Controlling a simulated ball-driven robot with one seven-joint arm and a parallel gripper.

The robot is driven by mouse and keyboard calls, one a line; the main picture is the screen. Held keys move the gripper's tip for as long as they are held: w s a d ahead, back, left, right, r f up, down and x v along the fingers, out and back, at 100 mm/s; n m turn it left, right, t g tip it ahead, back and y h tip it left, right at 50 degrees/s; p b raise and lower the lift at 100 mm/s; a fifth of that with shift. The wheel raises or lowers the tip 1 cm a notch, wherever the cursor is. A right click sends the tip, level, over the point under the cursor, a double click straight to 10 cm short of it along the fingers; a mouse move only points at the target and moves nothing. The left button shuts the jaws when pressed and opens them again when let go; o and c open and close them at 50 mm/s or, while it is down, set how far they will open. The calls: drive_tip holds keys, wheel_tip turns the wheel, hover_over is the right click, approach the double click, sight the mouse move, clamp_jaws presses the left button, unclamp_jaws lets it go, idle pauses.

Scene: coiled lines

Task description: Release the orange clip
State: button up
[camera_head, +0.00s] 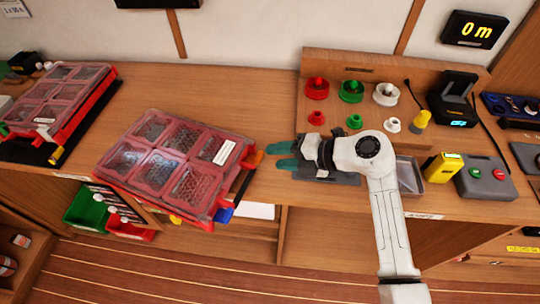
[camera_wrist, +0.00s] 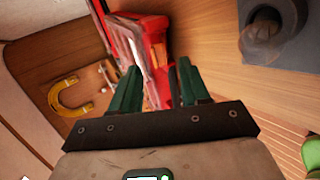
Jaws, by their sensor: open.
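A red case (camera_head: 139,133) with a clear, reddish compartmented lid lies tilted at the bench's front edge, its lid down. The orange clip (camera_head: 257,160) is at the case's right side, near its upper right corner, and stands out from the edge. A blue clip (camera_head: 224,214) is at the lower right corner. My gripper (camera_head: 275,156) is open, its green fingers pointing left just right of the orange clip. In the wrist view the red case edge (camera_wrist: 155,38) lies ahead, between and beyond the open fingers of my gripper (camera_wrist: 158,72). Whether a finger touches the clip cannot be told.
A second red case (camera_head: 60,95) lies at the left. A board with red, green and white knobs (camera_head: 350,92), a yellow device (camera_head: 443,167) and a grey button box (camera_head: 485,180) stand right. Green and red bins (camera_head: 88,208) sit below.

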drive_tip(key=v, duration=0.6)
drive_tip(key=shift+d, duration=0.2)
drive_tip(key=shift+r, duration=0.1)
